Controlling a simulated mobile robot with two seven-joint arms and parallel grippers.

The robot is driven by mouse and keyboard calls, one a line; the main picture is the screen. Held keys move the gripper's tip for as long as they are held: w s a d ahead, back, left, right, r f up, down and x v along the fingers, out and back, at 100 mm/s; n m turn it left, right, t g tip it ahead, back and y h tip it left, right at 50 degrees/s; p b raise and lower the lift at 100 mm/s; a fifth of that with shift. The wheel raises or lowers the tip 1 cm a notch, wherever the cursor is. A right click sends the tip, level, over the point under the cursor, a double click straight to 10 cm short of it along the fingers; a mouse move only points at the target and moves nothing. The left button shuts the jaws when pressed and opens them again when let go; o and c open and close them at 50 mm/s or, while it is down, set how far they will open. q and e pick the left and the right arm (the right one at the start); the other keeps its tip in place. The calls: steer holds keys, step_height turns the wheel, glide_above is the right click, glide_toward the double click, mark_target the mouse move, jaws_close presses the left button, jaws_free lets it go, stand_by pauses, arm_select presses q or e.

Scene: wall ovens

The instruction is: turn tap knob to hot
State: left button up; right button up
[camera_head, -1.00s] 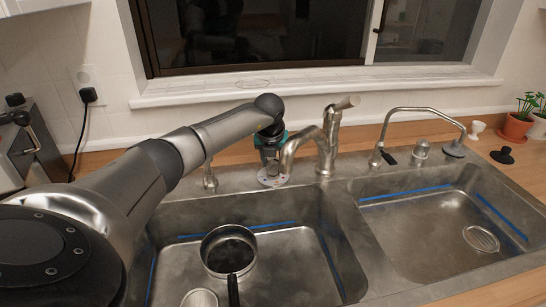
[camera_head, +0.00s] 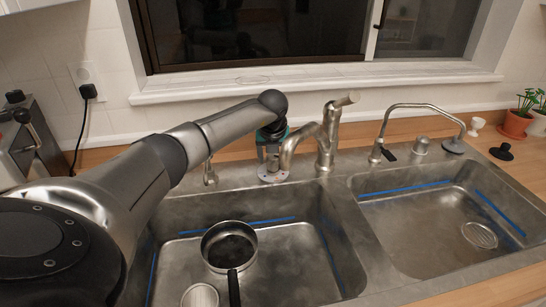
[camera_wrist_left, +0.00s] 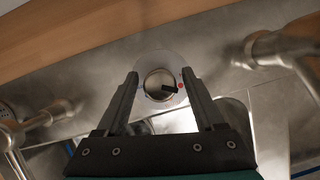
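The tap knob (camera_wrist_left: 159,86) is a short round metal knob on a pale round plate with a red dot at its right, seen in the left wrist view. In the head view the pale plate (camera_head: 272,177) shows on the sink's back ledge, left of the main faucet (camera_head: 326,145). My left gripper (camera_wrist_left: 160,74) has its two dark fingers apart, one on each side of the knob, with gaps visible between fingers and knob. In the head view the gripper (camera_head: 271,155) stands just above the plate and partly hides the knob. My right gripper is not in view.
The main faucet's spout stands close right of my left gripper. A small spout (camera_head: 210,175) is close on its left. A pan (camera_head: 229,245) lies in the left basin. A thin arched tap (camera_head: 425,108) stands further right. The window sill (camera_head: 320,82) is behind.

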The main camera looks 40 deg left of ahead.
arm_select(q)
steer(key=shift+o, duration=0.2)
steer(key=p+v, duration=0.1)
steer(key=v, duration=1.4)
steer(key=shift+d+r+p, duration=0.1)
steer(key=shift+r+p, duration=0.05)
steer(key=shift+p, duration=0.15)
